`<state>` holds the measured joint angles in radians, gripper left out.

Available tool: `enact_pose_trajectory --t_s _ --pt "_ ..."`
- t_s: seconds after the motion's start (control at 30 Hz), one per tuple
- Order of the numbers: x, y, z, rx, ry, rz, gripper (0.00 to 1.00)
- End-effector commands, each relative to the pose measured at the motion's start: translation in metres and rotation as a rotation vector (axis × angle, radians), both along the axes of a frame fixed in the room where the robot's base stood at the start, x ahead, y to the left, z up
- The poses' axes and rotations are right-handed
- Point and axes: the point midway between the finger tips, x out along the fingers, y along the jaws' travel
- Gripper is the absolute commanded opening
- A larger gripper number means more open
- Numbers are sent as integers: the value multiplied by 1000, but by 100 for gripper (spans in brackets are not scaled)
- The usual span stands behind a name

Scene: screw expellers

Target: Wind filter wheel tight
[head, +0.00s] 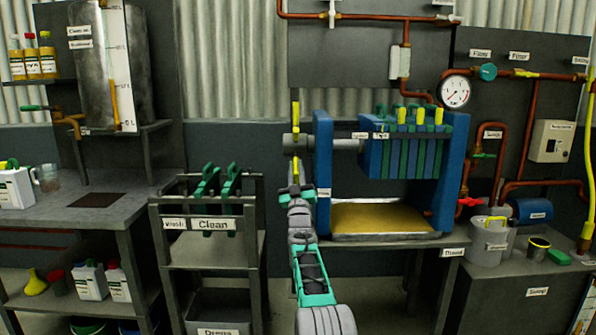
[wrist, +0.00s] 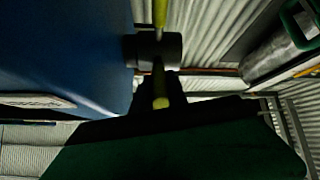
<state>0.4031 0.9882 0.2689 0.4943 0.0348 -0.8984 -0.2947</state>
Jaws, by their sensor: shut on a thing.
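The filter press is a blue frame (head: 323,175) on a bench right of centre in the head view. Its filter wheel is a grey hub (head: 296,142) with yellow bars, on the press's left side; one yellow bar (head: 296,113) points straight up. The hub also shows in the wrist view (wrist: 153,50). A grey screw (head: 346,144) runs from the frame to the blue and green plate pack (head: 403,157). My gripper (head: 296,178) is below the hub, shut on the lower yellow bar (wrist: 161,90). The fingertips are dark and partly hidden.
A tray (head: 380,236) with a yellow surface lies under the plates. A rack marked Clean (head: 210,240) with green plates stands left of my arm. A pressure gauge (head: 454,92) and copper pipes are at the right. The wall behind the wheel is clear.

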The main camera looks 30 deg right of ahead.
Motion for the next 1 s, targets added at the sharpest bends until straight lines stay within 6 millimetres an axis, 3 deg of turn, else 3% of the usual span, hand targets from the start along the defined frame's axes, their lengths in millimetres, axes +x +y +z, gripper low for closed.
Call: enact_pose_trajectory --t_s 0.63,0.67,0.9,1.0 --pt "7 1 0 -7 -13 3 0" --pt "7 1 0 -8 -13 2 20" --pt "7 0 0 -7 -13 1 40" --pt "7 0 0 -7 -13 1 40"
